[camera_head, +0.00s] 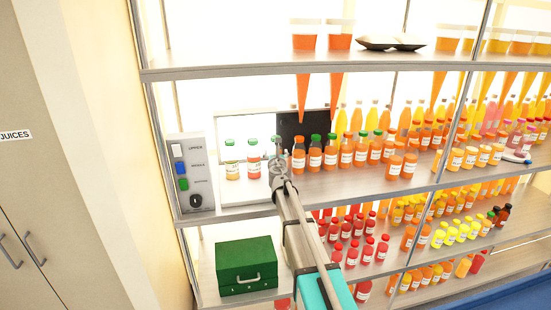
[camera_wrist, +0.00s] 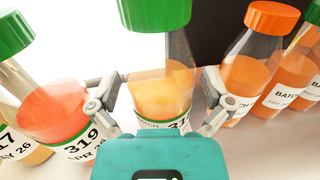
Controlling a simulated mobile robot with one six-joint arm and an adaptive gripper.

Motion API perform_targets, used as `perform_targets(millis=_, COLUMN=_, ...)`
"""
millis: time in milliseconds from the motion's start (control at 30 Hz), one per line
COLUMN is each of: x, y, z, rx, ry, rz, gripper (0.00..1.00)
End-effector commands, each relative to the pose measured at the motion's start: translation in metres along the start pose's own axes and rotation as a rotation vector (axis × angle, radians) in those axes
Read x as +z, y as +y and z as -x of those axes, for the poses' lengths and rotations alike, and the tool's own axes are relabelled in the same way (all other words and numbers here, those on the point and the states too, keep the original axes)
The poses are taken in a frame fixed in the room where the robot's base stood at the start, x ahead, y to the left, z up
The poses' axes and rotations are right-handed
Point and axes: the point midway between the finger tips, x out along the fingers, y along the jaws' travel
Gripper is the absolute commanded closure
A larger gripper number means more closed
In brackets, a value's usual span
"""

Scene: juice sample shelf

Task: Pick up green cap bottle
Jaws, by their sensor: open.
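A green cap bottle (camera_wrist: 160,92) with yellow-orange juice and a white label stands upright in the middle of the wrist view. My gripper (camera_wrist: 158,100) is open, with one finger on each side of this bottle. I cannot tell whether either finger touches it. A second green cap bottle (camera_wrist: 66,105) with reddish juice and a label reading 319 stands just left of the left finger. In the head view, my gripper (camera_head: 279,165) is at the middle shelf and hides much of what is behind it. Two green cap bottles (camera_head: 232,160) (camera_head: 253,158) stand to its left.
Orange cap bottles (camera_wrist: 247,70) stand close to the right finger. A control box (camera_head: 191,173) with buttons is at the left end of the middle shelf (camera_head: 340,184). A shelf board (camera_head: 360,62) runs above. A green case (camera_head: 246,266) sits below.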

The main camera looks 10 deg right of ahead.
Motion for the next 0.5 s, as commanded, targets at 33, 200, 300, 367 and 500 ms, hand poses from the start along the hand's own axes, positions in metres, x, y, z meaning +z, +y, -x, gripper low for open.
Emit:
perform_targets(millis=33, x=0.0, y=-0.0001, z=0.0004, rx=0.0, ry=0.0, rz=0.0, gripper=0.0)
perform_targets(millis=200, x=0.0, y=-0.0001, z=0.0005, rx=0.0, ry=0.0, rz=0.0, gripper=0.0)
perform_targets(millis=300, x=0.0, y=0.0, z=0.0005, rx=0.0, ry=0.0, rz=0.0, gripper=0.0)
perform_targets(millis=367, x=0.0, y=0.0, z=0.0006, rx=0.0, ry=0.0, rz=0.0, gripper=0.0)
perform_targets(millis=500, x=0.0, y=0.0, z=0.0006, rx=0.0, ry=0.0, rz=0.0, gripper=0.13)
